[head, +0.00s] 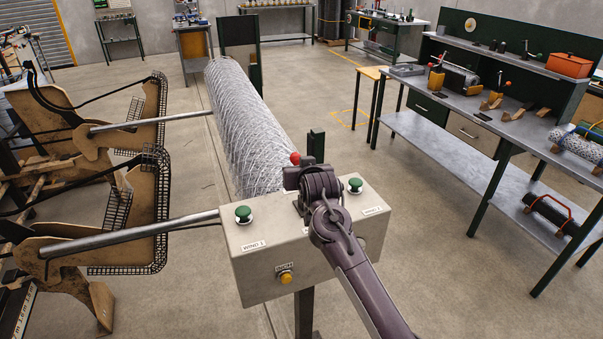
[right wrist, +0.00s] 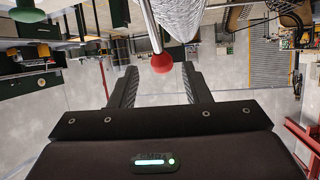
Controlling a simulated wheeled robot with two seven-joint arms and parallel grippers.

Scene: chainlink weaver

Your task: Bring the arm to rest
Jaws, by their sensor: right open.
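My right arm reaches in from the bottom right in the head view. Its gripper (head: 306,176) is over the top of a pale control box (head: 330,258). In the right wrist view, which is upside down, the gripper (right wrist: 160,70) has its two dark fingers wide apart. A red ball knob (right wrist: 162,63) on a metal rod shows between or just beyond the fingertips, with no finger seen touching it. The red knob (head: 295,158) also shows just behind the gripper in the head view. My left gripper is not in view.
Green buttons (head: 243,214) (head: 355,185) sit on the box, with a yellow button (head: 286,277) on its front. A wire mesh roll (head: 240,120) stands behind. Brown machinery (head: 60,260) is at left, a workbench (head: 470,118) at right. Open floor lies between the box and bench.

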